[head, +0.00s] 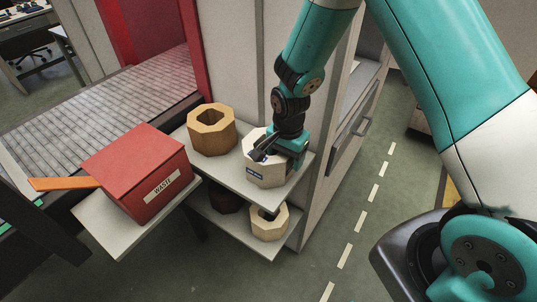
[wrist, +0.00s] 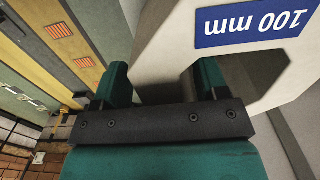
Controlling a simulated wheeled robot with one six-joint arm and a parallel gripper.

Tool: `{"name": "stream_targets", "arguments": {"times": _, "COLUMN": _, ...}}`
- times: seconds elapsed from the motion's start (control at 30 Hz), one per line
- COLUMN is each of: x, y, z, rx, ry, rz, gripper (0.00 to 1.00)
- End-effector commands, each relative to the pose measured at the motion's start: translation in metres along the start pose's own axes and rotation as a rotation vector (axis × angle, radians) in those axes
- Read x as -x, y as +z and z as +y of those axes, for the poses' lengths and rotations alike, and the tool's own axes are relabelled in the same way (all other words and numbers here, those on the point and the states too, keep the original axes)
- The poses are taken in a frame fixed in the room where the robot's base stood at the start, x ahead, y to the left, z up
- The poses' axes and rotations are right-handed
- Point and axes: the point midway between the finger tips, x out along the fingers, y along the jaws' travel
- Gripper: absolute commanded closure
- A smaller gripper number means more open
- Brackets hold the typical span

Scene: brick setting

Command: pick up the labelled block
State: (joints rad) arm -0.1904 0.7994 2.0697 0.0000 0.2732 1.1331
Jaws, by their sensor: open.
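The labelled block (head: 264,176) is a pale octagonal ring with a hole, near the right end of the upper shelf. It carries a small blue label, which reads "100 mm", upside down, in the wrist view (wrist: 165,45). My gripper (head: 268,150) is over the block from above and hides part of its top. In the wrist view my gripper (wrist: 160,82) is open, with one finger outside the block's wall and the other at its hole. I cannot tell whether either finger touches the wall.
A tan octagonal block (head: 211,130) stands to the left on the upper shelf (head: 225,170). On the lower shelf are a dark block (head: 224,198) and a light wooden block (head: 269,223). A red WASTE box (head: 137,172) stands at left. A cabinet wall rises behind the shelves.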

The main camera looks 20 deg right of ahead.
Motion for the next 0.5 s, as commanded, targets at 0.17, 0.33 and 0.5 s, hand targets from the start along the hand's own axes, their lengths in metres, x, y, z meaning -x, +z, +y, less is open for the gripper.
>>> {"name": "stream_targets", "arguments": {"times": 0.17, "x": -0.0036, "y": -0.0001, "z": 0.0, "rx": 0.0, "ry": 0.0, "rz": 0.0, "gripper": 0.33}}
{"name": "stream_targets", "arguments": {"times": 0.33, "x": -0.0033, "y": -0.0002, "z": -0.0001, "rx": 0.0, "ry": -0.001, "rz": 0.0, "gripper": 0.51}}
{"name": "stream_targets", "arguments": {"times": 0.5, "x": -0.0032, "y": -0.0002, "z": -0.0001, "rx": 0.0, "ry": -0.001, "rz": 0.0, "gripper": 0.9}}
